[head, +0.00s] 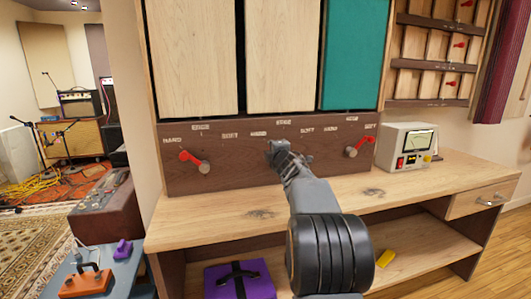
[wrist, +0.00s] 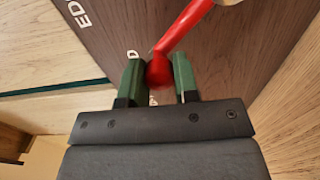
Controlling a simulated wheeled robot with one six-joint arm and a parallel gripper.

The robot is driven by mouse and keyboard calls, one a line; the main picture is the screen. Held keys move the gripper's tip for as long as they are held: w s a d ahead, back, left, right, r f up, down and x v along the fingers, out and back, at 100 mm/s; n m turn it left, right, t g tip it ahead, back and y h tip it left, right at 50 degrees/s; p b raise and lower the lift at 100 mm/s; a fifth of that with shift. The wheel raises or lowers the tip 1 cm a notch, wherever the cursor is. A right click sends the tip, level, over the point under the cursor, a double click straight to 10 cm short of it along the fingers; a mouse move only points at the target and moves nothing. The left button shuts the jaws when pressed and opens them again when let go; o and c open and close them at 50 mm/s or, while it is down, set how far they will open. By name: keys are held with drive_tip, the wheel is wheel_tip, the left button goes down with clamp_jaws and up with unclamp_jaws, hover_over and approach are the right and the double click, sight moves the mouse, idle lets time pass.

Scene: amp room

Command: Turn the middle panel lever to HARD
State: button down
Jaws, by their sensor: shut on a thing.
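The brown panel (head: 235,172) carries three red-handled levers in a row, each below HARD, EDGE and SOFT labels. My gripper (head: 276,150) is at the middle lever and hides it in the head view. In the wrist view, my gripper (wrist: 160,82) has its green fingers on both sides of the red handle end of the middle lever (wrist: 180,32). The handle slants from its pivot at the top edge down to the fingers. Its end is beside a label whose visible letter is D; a finger hides the rest.
The left lever (head: 190,157) points up-left toward HARD. The right lever (head: 360,146) points up-right toward SOFT. A wooden bench (head: 225,205) runs below the panel, with a white meter box (head: 405,148) at right. A purple case (head: 240,283) is on the shelf below.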

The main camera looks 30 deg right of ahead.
idle(0.4)
drive_tip(key=c, duration=0.9)
unclamp_jaws()
drive_tip(key=shift+o, duration=0.2)
drive_tip(key=v, duration=1.3)
drive_tip(key=shift+s+p, duration=0.4)
drive_tip(key=shift+a, duration=0.1)
drive_tip(key=s+a+r+m+g+p, duration=0.3)
drive_tip(key=a+r+m+g+p, duration=0.45)
drive_tip(key=p, duration=0.75)
drive_tip(key=s+a+f+m+g+y+p, duration=0.1)
drive_tip(key=s+a+m+g+y+p, duration=0.4)
drive_tip(key=s+a+p, duration=0.8)
drive_tip(key=s+a+m+g, duration=0.1)
drive_tip(key=s+a+m, duration=0.1)
drive_tip(key=a, duration=0.3)
